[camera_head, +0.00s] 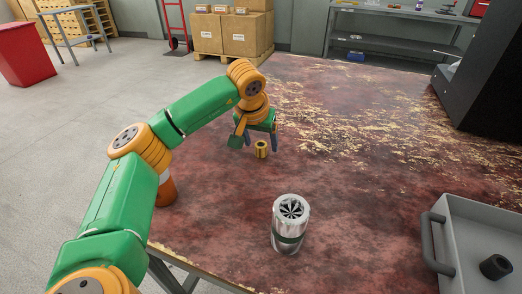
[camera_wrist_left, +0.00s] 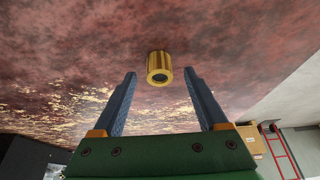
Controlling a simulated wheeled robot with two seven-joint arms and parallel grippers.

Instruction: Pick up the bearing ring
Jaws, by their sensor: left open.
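A small gold hollow cylinder with a dark bore, which looks like the bearing ring (camera_head: 261,149), stands on the worn reddish table. It also shows in the left wrist view (camera_wrist_left: 159,62), where its open end faces the camera. My left gripper (camera_head: 257,141) is open and empty close to it. In the left wrist view the ring appears between the blue fingertips (camera_wrist_left: 160,75), with a gap on each side and no visible contact. In the head view the gripper is just behind the ring. My right gripper is not in view.
A silver can-like cylinder (camera_head: 290,226) with a slotted top stands nearer on the table (camera_head: 370,180). An orange object (camera_head: 166,190) is partly hidden by my left arm. A grey tray (camera_head: 456,215) holding a black ring (camera_head: 495,267) is at right. A dark machine (camera_head: 492,85) stands behind it.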

